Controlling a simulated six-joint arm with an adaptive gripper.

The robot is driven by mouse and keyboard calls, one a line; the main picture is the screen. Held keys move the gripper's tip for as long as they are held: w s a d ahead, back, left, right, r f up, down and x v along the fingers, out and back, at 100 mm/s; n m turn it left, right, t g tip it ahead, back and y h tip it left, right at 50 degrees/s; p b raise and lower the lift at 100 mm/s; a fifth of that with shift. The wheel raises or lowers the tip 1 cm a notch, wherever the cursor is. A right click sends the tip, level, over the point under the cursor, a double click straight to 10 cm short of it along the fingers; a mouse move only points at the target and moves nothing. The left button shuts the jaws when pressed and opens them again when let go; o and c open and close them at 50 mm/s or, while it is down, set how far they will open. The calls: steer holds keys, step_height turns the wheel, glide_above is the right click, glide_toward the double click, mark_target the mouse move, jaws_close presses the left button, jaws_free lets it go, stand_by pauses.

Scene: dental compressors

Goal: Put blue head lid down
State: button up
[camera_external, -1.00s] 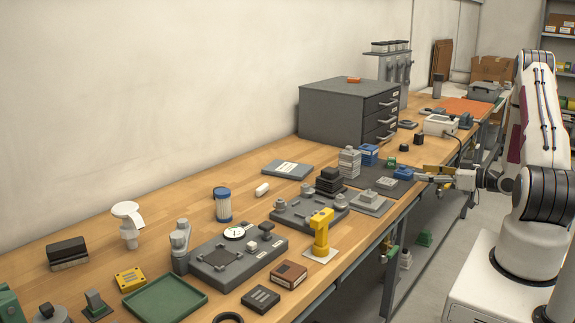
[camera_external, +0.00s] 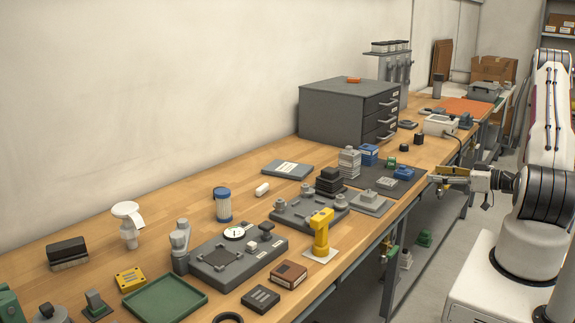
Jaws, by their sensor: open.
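A small blue part (camera_external: 404,173), which looks like the blue head lid, sits at the right end of the dark grey mat (camera_external: 365,182), near the bench's front edge. A second blue block (camera_external: 369,152) stands farther back on the mat, beside a grey stacked part. My gripper (camera_external: 434,181) is open and empty, to the right of the blue part and clear of it, just off the front edge of the bench. The fingers are small in this view, and the exact fit of the blue part on what lies under it cannot be told.
A light grey plate with a block (camera_external: 386,183) lies just left of the blue part. A small green part (camera_external: 391,162) is behind it. A grey drawer cabinet (camera_external: 345,110) stands at the back. A white box device (camera_external: 440,125) sits farther right. Open floor lies in front of the bench.

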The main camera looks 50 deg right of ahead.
steer(key=shift+w, duration=0.1)
stand_by(0.3)
steer(key=w+g, duration=0.1)
steer(key=w, duration=0.1)
steer(key=w+r+n+g+h, duration=0.1)
steer(key=w, duration=0.1)
steer(key=w+r+g, duration=0.1)
steer(key=w, duration=0.1)
steer(key=shift+d+r+n+g, duration=0.15)
steer(key=shift+d+n+g, duration=0.15)
steer(key=shift+d+n, duration=0.1)
steer(key=shift+g+h, duration=0.9)
steer(key=r, duration=0.1)
steer(key=w+r, duration=0.2)
steer(key=shift+w+a+r, duration=0.2)
steer(key=shift+a+r, duration=0.05)
steer(key=shift+a, duration=0.05)
steer(key=a+r+m+g+h, duration=0.1)
steer(key=a+r+g+h, duration=0.1)
steer(key=a+r, duration=0.65)
steer(key=s+a+r+g+y, duration=0.1)
steer(key=s+a+r+y, duration=0.1)
steer(key=s+a, duration=0.7)
steer(key=s+a+r+g+y, duration=0.2)
steer(key=s+a, duration=0.6)
steer(key=a, duration=0.8)
step_height(320, 180, up, 3)
steer(key=shift+s+f+m+y, duration=0.2)
steer(key=shift+s+m+y, duration=0.2)
